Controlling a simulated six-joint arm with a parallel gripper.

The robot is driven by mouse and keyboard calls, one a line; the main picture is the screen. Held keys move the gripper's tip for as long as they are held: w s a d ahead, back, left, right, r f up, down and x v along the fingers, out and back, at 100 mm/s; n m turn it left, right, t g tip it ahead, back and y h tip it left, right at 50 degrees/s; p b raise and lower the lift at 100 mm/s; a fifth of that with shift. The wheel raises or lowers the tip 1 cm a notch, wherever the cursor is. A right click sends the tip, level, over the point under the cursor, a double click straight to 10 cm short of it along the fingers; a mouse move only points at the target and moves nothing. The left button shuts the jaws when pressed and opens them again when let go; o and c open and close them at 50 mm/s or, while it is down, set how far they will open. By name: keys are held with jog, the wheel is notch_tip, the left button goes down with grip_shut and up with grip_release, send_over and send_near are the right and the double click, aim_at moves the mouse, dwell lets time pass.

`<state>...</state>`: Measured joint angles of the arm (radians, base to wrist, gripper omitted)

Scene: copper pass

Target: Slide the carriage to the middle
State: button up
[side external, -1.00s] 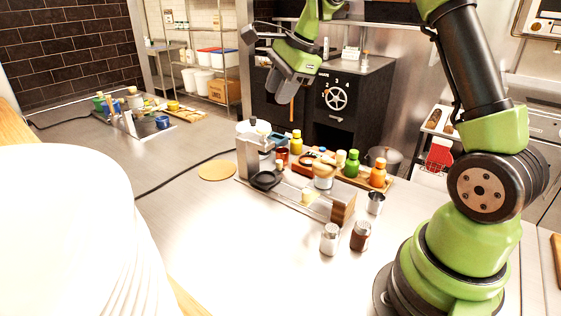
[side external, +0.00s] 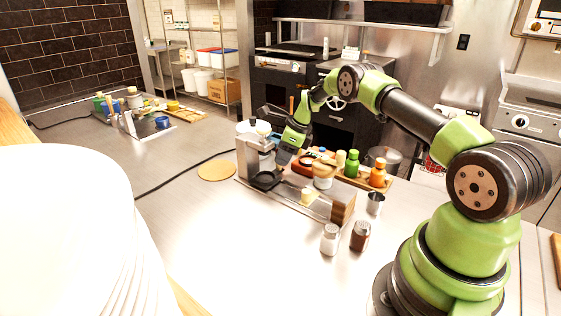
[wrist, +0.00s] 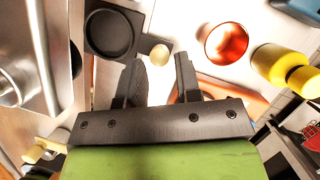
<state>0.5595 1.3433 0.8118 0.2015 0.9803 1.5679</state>
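A black piece with a round recess, which looks like the carriage (side external: 265,180), sits at the left end of a long metal rail unit (side external: 290,194). It also shows at the top of the wrist view (wrist: 108,34), with a small cream knob (wrist: 160,55) beside it. My gripper (side external: 283,157) is low, just behind the left end of the unit and its upright grey block. In the wrist view my gripper's fingers (wrist: 160,60) are apart with nothing between them. The knob lies just past the fingertips; I cannot tell whether they touch it.
An orange-red cup (wrist: 226,43) and a yellow bottle (wrist: 283,68) stand close on the right in the wrist view. Green (side external: 351,164) and orange (side external: 377,173) bottles stand behind the unit. Two shakers (side external: 330,239) and a steel cup (side external: 375,203) stand in front right.

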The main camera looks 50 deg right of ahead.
jog(key=shift+x, duration=1.25)
jog(key=shift+c, duration=0.4)
grip_shut()
jog(key=shift+s, duration=4.25)
jog(key=shift+o, duration=0.4)
grip_release()
jog(key=v, duration=1)
